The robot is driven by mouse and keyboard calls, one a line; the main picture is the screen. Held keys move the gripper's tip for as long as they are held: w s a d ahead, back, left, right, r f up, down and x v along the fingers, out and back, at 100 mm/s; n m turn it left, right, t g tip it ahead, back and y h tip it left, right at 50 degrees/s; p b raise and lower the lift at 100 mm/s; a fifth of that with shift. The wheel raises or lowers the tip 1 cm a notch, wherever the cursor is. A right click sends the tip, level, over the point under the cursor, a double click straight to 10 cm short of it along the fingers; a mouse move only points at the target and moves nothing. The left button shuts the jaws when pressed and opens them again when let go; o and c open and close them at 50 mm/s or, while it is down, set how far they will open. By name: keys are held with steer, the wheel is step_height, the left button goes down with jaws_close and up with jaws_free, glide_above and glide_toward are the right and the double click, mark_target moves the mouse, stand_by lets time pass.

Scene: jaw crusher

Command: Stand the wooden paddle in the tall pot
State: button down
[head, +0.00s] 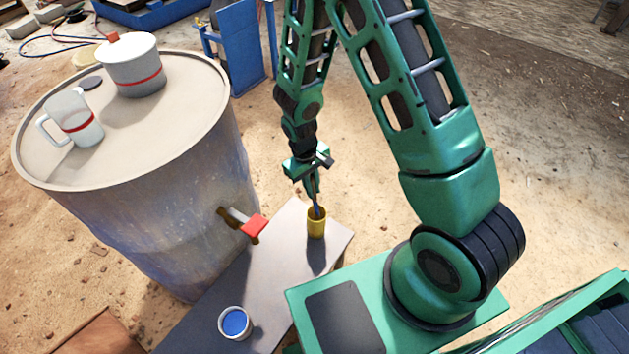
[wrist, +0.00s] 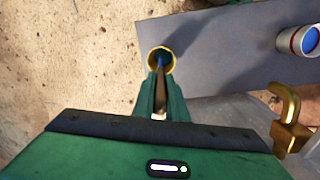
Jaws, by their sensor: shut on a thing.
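The tall pot is a yellow cylinder (head: 317,228) standing upright near the far right corner of the grey bench; its round rim (wrist: 152,56) shows in the wrist view. My gripper (head: 313,190) points down just above the pot and is shut on the wooden paddle (wrist: 161,88). The paddle's brown upper part is between the fingers. Its blue lower end (head: 317,210) is at the pot's mouth and seems to reach inside. The pot wall hides the tip, so I cannot tell whether it touches the bottom.
A pale can of blue paint (head: 235,322) stands on the near part of the bench (head: 275,275). A large drum (head: 150,205) at left carries a jug (head: 78,122) and a lidded pot (head: 135,72). Its red-handled tap (head: 253,226) juts toward the bench.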

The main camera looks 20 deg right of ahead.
steer(key=shift+f, duration=3.6)
steer(key=c, duration=1.7)
jaws_free()
steer(key=shift+r, duration=0.1)
steer(key=r, duration=0.7)
steer(key=a+r, duration=0.1)
steer(key=r, duration=0.2)
steer(key=shift+w+a+r, duration=0.1)
steer(key=shift+w+r, duration=0.15)
steer(key=shift+w, duration=0.1)
